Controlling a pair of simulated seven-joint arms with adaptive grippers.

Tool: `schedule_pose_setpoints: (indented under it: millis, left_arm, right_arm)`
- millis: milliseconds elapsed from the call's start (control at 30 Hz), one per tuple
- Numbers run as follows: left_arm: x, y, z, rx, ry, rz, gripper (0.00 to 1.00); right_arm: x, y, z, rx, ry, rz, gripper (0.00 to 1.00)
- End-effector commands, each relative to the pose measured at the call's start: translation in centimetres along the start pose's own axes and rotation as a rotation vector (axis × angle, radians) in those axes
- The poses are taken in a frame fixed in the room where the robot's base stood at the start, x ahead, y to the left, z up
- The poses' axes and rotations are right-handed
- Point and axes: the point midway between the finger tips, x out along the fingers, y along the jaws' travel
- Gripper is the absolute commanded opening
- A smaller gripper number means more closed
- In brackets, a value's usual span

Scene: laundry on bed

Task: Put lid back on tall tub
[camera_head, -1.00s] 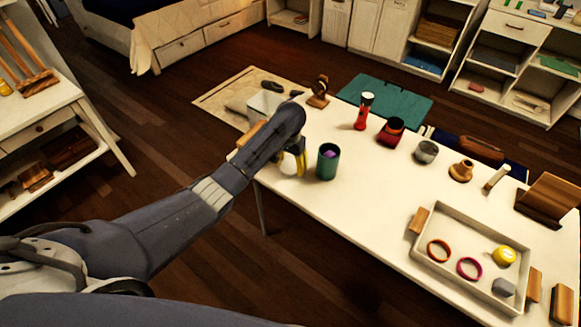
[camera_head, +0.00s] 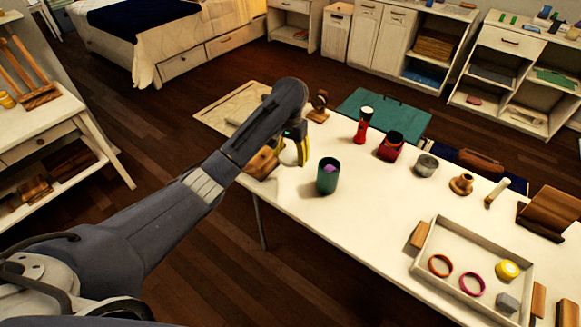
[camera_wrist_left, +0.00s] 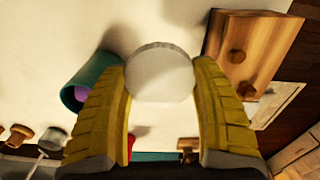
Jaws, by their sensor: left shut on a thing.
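A tall green tub (camera_head: 327,178) stands upright and open on the white table, with something purple inside. It also shows in the left wrist view (camera_wrist_left: 92,82), left of the fingers. My left gripper (camera_head: 303,152) is just left of and behind the tub in the head view. Its yellow fingers are shut on a pale round lid (camera_wrist_left: 160,72), which is held between the fingertips in the wrist view. In the head view my arm and fingers hide most of the lid. My right gripper is not in view.
A wooden block (camera_head: 263,164) lies at the table's left end. A red flashlight (camera_head: 363,125), a red container (camera_head: 390,146) and a grey cup (camera_head: 426,165) stand right of the tub. A shallow tray (camera_head: 424,257) with rings is at front right. The table front of the tub is clear.

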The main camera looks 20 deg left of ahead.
Motion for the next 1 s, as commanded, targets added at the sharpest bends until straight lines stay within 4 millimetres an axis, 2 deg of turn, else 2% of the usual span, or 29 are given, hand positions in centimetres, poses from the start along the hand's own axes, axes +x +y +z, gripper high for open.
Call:
schedule_pose_setpoints:
  millis: [33, 200, 400, 667, 1000]
  left_arm:
    - [-1.3, -0.3, -0.2, 0.0, 0.006, -0.007, 0.52]
    - [-3.9, -0.3, -0.1, 0.0, 0.005, -0.006, 0.52]
    - [-6.0, -0.1, -0.1, -0.001, 0.003, -0.003, 0.52]
    - [-7.3, -0.1, 0.0, -0.001, 0.001, -0.001, 0.52]
    - [-7.5, -0.1, 0.0, -0.001, -0.001, 0.0, 0.52]
  right_arm:
    - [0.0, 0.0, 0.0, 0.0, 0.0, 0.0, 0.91]
    - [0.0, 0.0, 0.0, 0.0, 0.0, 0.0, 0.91]
    - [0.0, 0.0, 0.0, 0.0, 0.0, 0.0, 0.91]
    - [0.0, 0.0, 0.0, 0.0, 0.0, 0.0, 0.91]
    - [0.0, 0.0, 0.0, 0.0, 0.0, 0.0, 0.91]
